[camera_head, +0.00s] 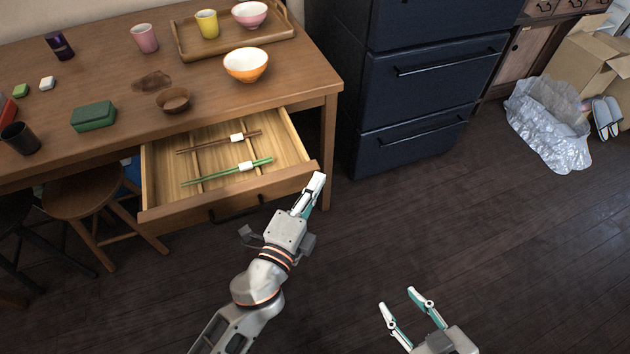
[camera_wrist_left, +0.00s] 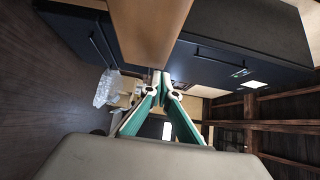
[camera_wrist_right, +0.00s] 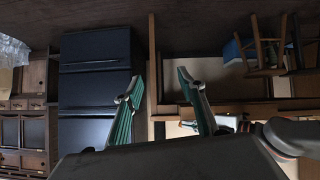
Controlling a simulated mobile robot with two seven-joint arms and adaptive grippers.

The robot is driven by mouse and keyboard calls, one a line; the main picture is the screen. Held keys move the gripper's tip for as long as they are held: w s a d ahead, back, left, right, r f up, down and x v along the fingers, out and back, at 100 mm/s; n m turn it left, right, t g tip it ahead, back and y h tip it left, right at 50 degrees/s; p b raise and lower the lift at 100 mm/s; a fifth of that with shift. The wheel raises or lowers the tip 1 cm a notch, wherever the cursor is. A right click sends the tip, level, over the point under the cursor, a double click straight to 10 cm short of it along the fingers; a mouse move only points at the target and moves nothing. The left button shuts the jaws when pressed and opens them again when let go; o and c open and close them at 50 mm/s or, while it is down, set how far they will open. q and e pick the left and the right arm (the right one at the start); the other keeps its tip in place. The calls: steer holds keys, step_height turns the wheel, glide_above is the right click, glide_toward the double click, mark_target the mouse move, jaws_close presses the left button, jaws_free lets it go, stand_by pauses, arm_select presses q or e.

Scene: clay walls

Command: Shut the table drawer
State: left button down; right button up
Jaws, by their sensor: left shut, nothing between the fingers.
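The table drawer (camera_head: 225,199) is pulled out of the wooden table (camera_head: 330,90). My right gripper (camera_head: 400,298) is open and empty above the floor, well away from the drawer. It also shows open in the right wrist view (camera_wrist_right: 158,75).
Stools (camera_head: 83,196) stand left below the table. A dark cabinet (camera_head: 425,85) stands right. Floor in front is clear.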

mark_target(285, 118)
arm_select(q)
steer(key=shift+w+a, duration=0.1)
steer(key=shift+w, duration=0.15)
steer(key=shift+w+a, duration=0.2)
steer(key=shift+w, duration=0.35)
steer(key=w+a, duration=0.2)
steer(key=w, duration=0.4)
steer(key=w+a, duration=0.2)
steer(key=w, duration=0.4)
steer(key=w+a, duration=0.1)
steer(key=w, duration=0.4)
steer(key=shift+w+a+f, duration=0.2)
steer(key=shift+w+a, duration=0.4)
steer(key=shift+w, duration=0.4)
steer(key=shift+w+r, duration=0.15)
steer(key=shift+w, duration=0.05)
steer(key=shift+s, duration=0.1)
